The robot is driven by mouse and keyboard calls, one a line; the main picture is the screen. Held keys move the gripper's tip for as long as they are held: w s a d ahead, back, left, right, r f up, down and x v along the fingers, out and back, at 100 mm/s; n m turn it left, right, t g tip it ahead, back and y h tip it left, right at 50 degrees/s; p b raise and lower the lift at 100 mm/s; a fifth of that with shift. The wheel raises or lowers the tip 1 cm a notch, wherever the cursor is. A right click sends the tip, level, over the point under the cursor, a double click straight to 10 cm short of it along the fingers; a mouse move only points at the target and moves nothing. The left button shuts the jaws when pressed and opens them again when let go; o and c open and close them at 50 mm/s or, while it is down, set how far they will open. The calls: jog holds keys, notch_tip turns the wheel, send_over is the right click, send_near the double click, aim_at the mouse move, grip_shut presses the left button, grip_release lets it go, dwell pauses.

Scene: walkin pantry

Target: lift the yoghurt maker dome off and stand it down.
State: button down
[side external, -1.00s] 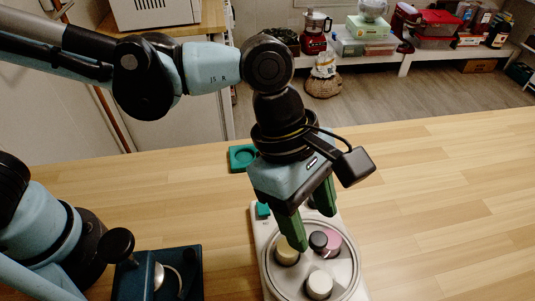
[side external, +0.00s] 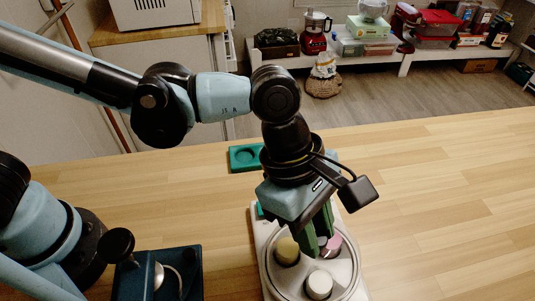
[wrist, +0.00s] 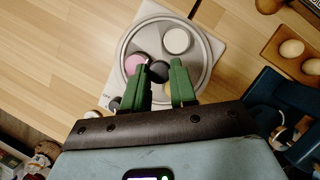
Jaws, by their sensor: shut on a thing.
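The yoghurt maker (side external: 258,236) is a pale base on the wooden worktop, low centre in the side view; its edge also shows in the wrist view (wrist: 213,45). A clear round dome (wrist: 127,42) covers jars with pink (wrist: 136,63), white (wrist: 176,41) and yellowish (side external: 287,250) lids. The dome's dark knob (wrist: 158,70) sits between my green fingers. My gripper (side external: 319,245) points down and is shut on this knob, which the fingers mostly hide in the side view. The dome appears seated on the base.
A teal block with a round recess (side external: 243,158) lies behind the maker. A dark blue device (side external: 160,275) stands to its left. The wrist view shows a wooden egg tray (wrist: 285,45) at the right. The worktop right of the maker is clear in the side view.

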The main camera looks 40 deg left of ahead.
jog(key=shift+r, duration=0.1)
notch_tip(320, 180, up, 13)
dwell(1.4)
jog(key=a+f+n+t, duration=0.2)
jog(key=a+f+n, duration=0.25)
jog(key=a, duration=0.95)
jog(key=a+f+n+t, duration=0.1)
jog(key=a+f+n, duration=0.3)
jog(key=a, duration=1)
jog(key=shift+n+y, duration=0.25)
jog(key=shift+y, duration=0.15)
jog(key=shift+w+f, duration=0.2)
jog(key=shift+f, duration=1.95)
jog(key=shift+w+f, duration=0.2)
jog(key=shift+f, duration=1.9)
